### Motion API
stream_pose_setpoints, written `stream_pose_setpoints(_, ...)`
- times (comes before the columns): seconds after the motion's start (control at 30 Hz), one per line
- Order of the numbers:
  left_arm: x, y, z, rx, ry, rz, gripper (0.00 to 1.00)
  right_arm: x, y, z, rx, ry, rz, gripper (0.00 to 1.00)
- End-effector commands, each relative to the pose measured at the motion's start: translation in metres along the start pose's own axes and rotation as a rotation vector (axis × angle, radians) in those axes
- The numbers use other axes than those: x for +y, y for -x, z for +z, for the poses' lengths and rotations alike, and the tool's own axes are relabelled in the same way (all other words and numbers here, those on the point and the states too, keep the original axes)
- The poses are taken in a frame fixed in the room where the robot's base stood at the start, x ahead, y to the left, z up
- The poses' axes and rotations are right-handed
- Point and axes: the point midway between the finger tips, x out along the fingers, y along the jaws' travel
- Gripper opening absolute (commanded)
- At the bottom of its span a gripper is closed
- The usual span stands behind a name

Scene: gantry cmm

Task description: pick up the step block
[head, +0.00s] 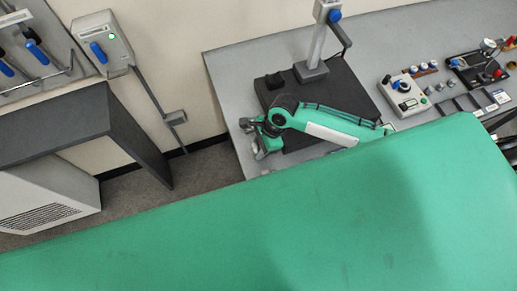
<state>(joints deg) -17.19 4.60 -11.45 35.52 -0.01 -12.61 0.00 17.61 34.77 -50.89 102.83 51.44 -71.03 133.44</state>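My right gripper (257,146) is over the left front part of the grey bench, beside the left edge of a dark plate (335,92). Its fingers are small and partly covered by its own wrist, so I cannot tell whether they are open or shut, or whether they hold anything. I cannot identify the step block with certainty. My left gripper is not in view.
A control box (402,88) and several small parts lie on the bench (235,80) at the right. A wall box (103,42) hangs at the left. My green body part hides the lower picture.

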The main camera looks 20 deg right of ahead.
Motion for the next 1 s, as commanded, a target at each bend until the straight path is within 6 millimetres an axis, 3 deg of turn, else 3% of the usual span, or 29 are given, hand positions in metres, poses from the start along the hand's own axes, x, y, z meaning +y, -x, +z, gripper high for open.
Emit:
stream_pose_setpoints(0.03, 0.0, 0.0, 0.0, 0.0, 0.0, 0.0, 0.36, 0.0, 0.0, 0.0, 0.0, 0.0, 0.0, 0.24)
stream_pose_setpoints(0.1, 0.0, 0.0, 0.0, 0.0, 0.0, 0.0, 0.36, 0.0, 0.0, 0.0, 0.0, 0.0, 0.0, 0.11)
stream_pose_setpoints(0.13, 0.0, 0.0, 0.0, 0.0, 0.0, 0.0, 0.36, 0.0, 0.0, 0.0, 0.0, 0.0, 0.0, 0.09)
stream_pose_setpoints(0.57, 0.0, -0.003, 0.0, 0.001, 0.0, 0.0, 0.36, -0.001, 0.012, 0.005, -0.001, 0.002, -0.001, 0.09)
stream_pose_setpoints(0.77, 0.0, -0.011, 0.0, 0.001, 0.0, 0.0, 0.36, -0.001, 0.05, 0.021, -0.003, 0.004, -0.005, 0.09)
stream_pose_setpoints(1.0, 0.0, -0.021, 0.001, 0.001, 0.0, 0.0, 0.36, -0.001, 0.118, 0.049, -0.002, 0.005, -0.005, 0.09)
